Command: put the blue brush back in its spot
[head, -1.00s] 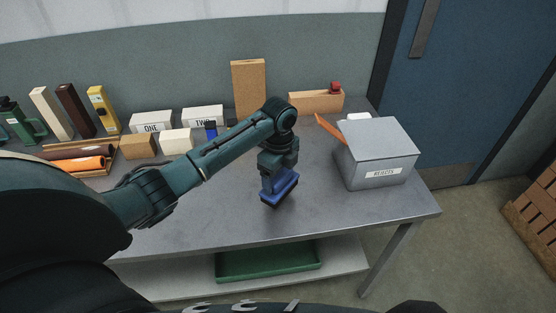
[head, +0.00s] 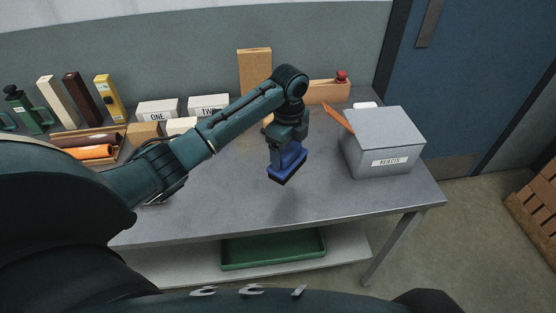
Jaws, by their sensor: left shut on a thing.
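My left gripper (head: 285,146) is shut on the blue brush (head: 288,164). It holds the brush, dark side down, above the middle of the grey workbench (head: 240,205), with a soft shadow on the top below it. The gripper covers the upper part of the brush. My left arm reaches in from the left and hides part of the bench behind it. I cannot tell which place is the brush's own spot. My right gripper is not in view.
The grey REJECTS box (head: 385,145) stands at right, an orange piece (head: 338,118) beside it. White boxes ONE (head: 157,112) and TWO (head: 208,105), a tall tan block (head: 254,72) and a wooden tray (head: 106,160) are behind and left. The front bench top is clear.

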